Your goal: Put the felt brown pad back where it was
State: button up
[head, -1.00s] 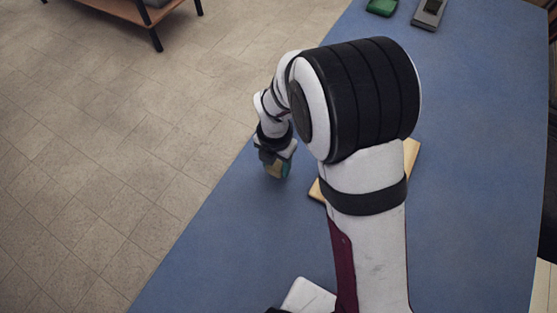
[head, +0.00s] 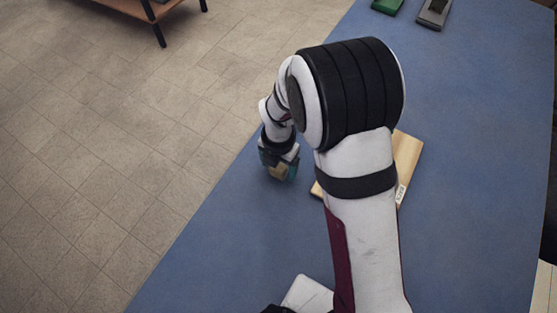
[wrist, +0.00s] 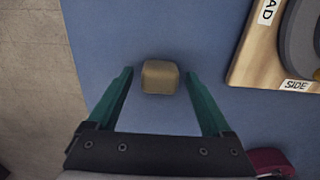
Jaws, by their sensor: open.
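The brown pad (wrist: 160,77) is a small block with rounded edges, seen in the wrist view on the blue table. My gripper (wrist: 158,73) is open, with its two green fingers on either side of the pad. Gaps show between the pad and both fingers, and the pad's height relative to the fingertips is unclear. In the head view my gripper (head: 278,170) is low over the left part of the table, and I cannot make out the pad clearly there.
A wooden board (wrist: 256,67) with labels, one reading SIDE, and a grey round part lies right of the gripper. It is partly behind my arm in the head view (head: 408,152). A green block (head: 387,5) and a grey item (head: 434,13) lie at the far edge.

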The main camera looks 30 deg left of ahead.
aim_at(279, 167)
notch_tip(279, 167, up, 12)
jog(key=d+r+m, duration=0.4)
jog(key=d+m, duration=0.4)
jog(key=m, duration=0.1)
jog(key=s+d+r+m, duration=0.1)
jog(key=s+d+m, duration=0.3)
jog(key=m, duration=0.7)
jog(key=s+d+r+m+y, duration=0.1)
jog(key=s+d+r+m, duration=0.1)
jog(key=s+d+m, duration=0.2)
jog(key=s+d+r+m, duration=0.1)
jog(key=s+d+m, duration=0.4)
jog(key=m, duration=1.2)
jog(key=d, duration=0.3)
jog(key=shift+d+r+m+y, duration=0.2)
jog(key=shift+r+m+y, duration=0.1)
jog(key=shift+y, duration=0.1)
